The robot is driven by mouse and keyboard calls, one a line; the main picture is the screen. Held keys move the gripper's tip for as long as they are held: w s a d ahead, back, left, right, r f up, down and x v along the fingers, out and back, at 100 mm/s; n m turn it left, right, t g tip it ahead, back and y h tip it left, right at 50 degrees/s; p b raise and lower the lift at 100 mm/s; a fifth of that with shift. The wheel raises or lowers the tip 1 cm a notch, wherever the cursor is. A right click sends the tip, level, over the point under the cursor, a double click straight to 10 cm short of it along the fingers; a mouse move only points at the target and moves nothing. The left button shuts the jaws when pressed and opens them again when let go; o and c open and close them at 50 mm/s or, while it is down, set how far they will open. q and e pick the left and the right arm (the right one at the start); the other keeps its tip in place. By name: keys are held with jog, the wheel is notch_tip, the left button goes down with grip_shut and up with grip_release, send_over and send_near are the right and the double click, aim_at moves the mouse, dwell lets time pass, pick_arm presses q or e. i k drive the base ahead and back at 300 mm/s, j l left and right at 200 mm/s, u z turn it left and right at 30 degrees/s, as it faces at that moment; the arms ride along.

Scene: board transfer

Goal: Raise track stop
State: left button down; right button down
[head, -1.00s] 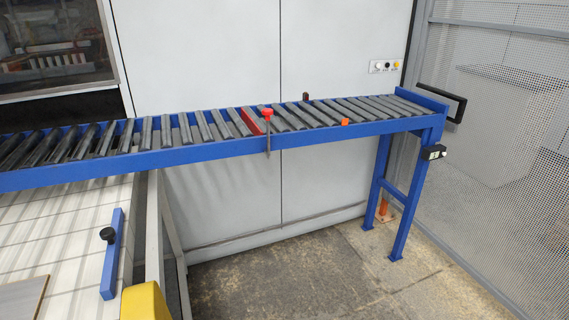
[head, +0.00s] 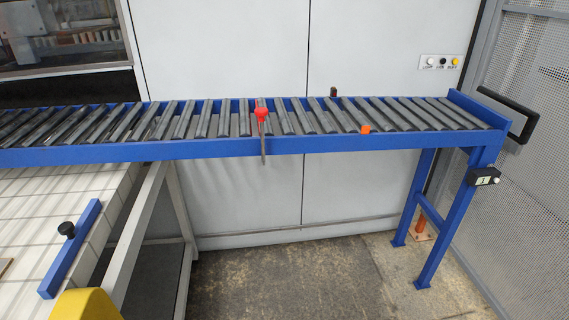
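The track stop is a thin red plate (head: 257,103) set between the rollers of the blue roller track (head: 215,149). I see it almost edge-on, so its height above the rollers is hard to tell. A red knob (head: 262,114) on a thin metal rod stands at the track's near rail, in front of the plate. The rod hangs down past the rail's lower edge. Neither of my grippers is in view.
An orange block (head: 365,129) sits on the near rail, a dark brown one (head: 333,92) at the far rail. A small control box (head: 483,177) is on the right leg. A yellow rounded thing (head: 88,303) is at lower left. The floor (head: 320,280) before the track is clear.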

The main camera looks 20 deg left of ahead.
aim_at(261, 113)
jog(key=i+j, duration=0.2)
jog(key=i, duration=0.3)
jog(key=i+j, duration=0.15)
jog(key=i, duration=0.4)
jog(key=i+j, duration=0.2)
jog(key=j, duration=0.2)
jog(key=u, duration=0.05)
